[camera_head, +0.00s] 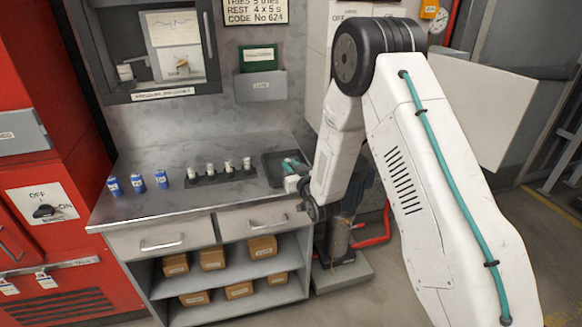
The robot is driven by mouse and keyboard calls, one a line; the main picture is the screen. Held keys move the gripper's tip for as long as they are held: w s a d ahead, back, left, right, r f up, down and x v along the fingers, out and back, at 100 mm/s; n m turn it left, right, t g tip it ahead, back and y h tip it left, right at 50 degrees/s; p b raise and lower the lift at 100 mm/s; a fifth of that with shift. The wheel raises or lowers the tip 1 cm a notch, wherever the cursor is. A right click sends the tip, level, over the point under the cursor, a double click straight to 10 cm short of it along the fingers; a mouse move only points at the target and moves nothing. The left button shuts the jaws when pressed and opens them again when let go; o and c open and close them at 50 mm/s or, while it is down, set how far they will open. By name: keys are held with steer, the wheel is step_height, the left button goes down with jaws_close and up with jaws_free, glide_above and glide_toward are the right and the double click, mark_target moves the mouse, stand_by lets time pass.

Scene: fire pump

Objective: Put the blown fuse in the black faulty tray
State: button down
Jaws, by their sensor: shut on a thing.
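The black tray (271,168) lies on the right end of the metal worktop, and its right part is hidden by my gripper and arm. My gripper (291,172) is at the right side of the tray, low over it. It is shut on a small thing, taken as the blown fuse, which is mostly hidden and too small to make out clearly. I cannot tell whether it touches the tray floor. Several white-topped fuses stand upright in a dark rack (222,177) just left of the tray.
Three blue cylinders (138,183) stand at the worktop's left. A wall cabinet (155,50) and a grey holder with a green card (260,86) are behind. Below are drawers (161,240) and shelves with brown boxes (239,291). A red cabinet (40,130) stands left.

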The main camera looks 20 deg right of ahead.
steer(key=c, duration=1.3)
jaws_free()
steer(key=shift+f, duration=0.1)
steer(key=s+d, duration=0.2)
steer(key=s, duration=1)
steer(key=s+d+r+g+h, duration=0.1)
steer(key=s+r+g, duration=0.3)
steer(key=r, duration=0.3)
steer(key=s+d+r+g+h, duration=0.2)
steer(key=s+r+g, duration=0.15)
steer(key=r, duration=0.25)
steer(key=s+r+g, duration=0.3)
steer(key=s, duration=0.7)
steer(key=s+r+m+g, duration=0.1)
steer(key=s+r+g, duration=0.2)
steer(key=s, duration=0.6)
steer(key=s+r+g, duration=0.3)
steer(key=s, duration=0.7)
steer(key=shift+s+a+r+m, duration=0.2)
steer(key=shift+s+m, duration=0.1)
steer(key=shift+m, duration=0.1)
